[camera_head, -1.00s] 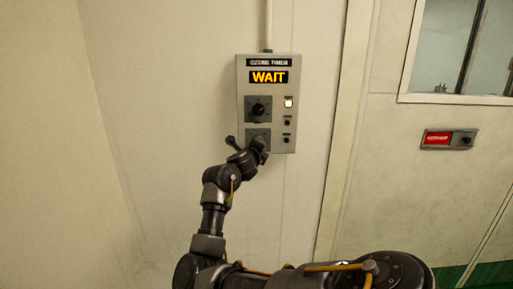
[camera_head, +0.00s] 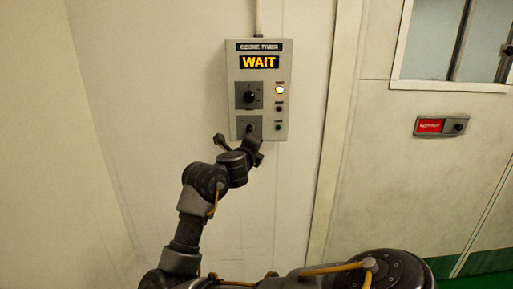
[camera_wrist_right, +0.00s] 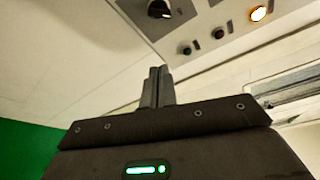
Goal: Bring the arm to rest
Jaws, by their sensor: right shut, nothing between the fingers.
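My right arm (camera_head: 207,182) reaches up from the bottom of the head view, bent at its joints. Its gripper (camera_head: 252,136) is in front of the lower part of a grey wall control box (camera_head: 269,112) and partly covers the lower dial plate. In the right wrist view the gripper's fingers (camera_wrist_right: 157,75) are together with nothing between them, below the box's underside. Whether the fingertips touch the box cannot be told from the head view; in the wrist view they look apart from it. My left gripper is not in view.
The box has a lit orange WAIT display (camera_head: 259,62), a black knob (camera_head: 249,96) and a lit lamp (camera_head: 280,90). A red-labelled switch plate (camera_head: 441,126) and a window (camera_head: 455,40) are to the right. The wall left of my arm is bare.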

